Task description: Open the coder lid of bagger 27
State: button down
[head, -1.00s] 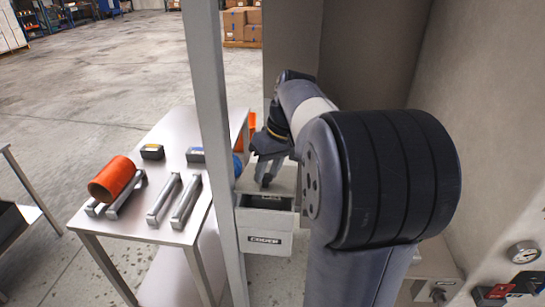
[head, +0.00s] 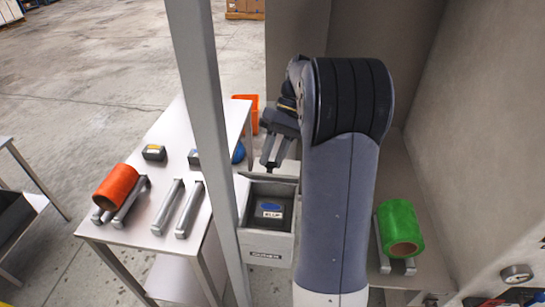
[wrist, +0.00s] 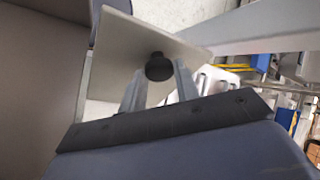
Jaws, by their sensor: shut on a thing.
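The coder (head: 265,246) is a grey box with a label on its front, beside a grey upright post. No number 27 is readable.
A side table (head: 165,130) at left holds an orange roll (head: 117,186) on rails, empty rails and dark cassettes (head: 154,153). The post (head: 203,140) stands between table and coder. A green roll (head: 400,228) lies right of my arm, near the cabinet wall (head: 475,120).

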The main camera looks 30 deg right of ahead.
jog(key=shift+w+d+r, duration=0.15)
jog(key=shift+w+d, duration=0.05)
jog(key=shift+w, duration=0.1)
jog(key=shift+g, duration=0.3)
jog(key=c, duration=1.1)
grip_release()
jog(key=shift+o, duration=0.2)
jog(key=shift+s, duration=0.1)
